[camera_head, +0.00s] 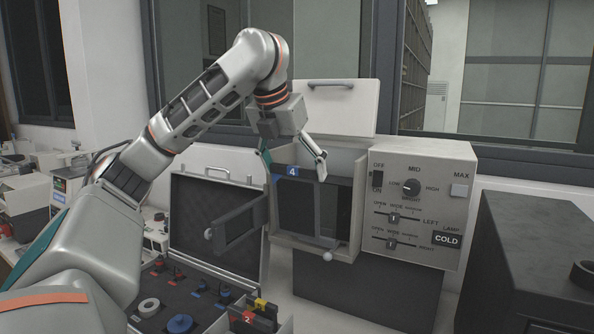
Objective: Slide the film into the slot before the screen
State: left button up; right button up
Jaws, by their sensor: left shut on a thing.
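The film (292,171) shows as a dark sheet with a blue tab marked "4" at its top edge. My left gripper (294,168) is shut on it from above, one finger at each side of the tab. The film hangs upright in front of the open box of the press (361,213), over the dark screen area (343,215). I cannot tell whether its lower edge is inside the slot, as the slot is hidden. My right gripper is not in view.
The control panel (419,205) is on the press's right. A raised lid (336,107) stands above the box. A small hinged frame (237,224) sticks out at the left. An open black case (215,218) holds several small parts. A red tab marked "2" (247,318) shows below.

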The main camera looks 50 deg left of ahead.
pick_arm(q)
jog(key=w+a, duration=0.2)
jog(key=w, duration=0.5)
jog(key=shift+f, duration=0.3)
jog(key=shift+w+a, duration=0.1)
jog(key=shift+w, duration=0.05)
jog(key=shift+w+a+f, duration=0.2)
jog(key=shift+w, duration=0.5)
jog(key=shift+w+a, duration=0.2)
jog(key=shift+w, duration=0.5)
jog(key=shift+w+a, duration=0.2)
jog(key=shift+w, duration=0.45)
jog(key=shift+f, duration=0.15)
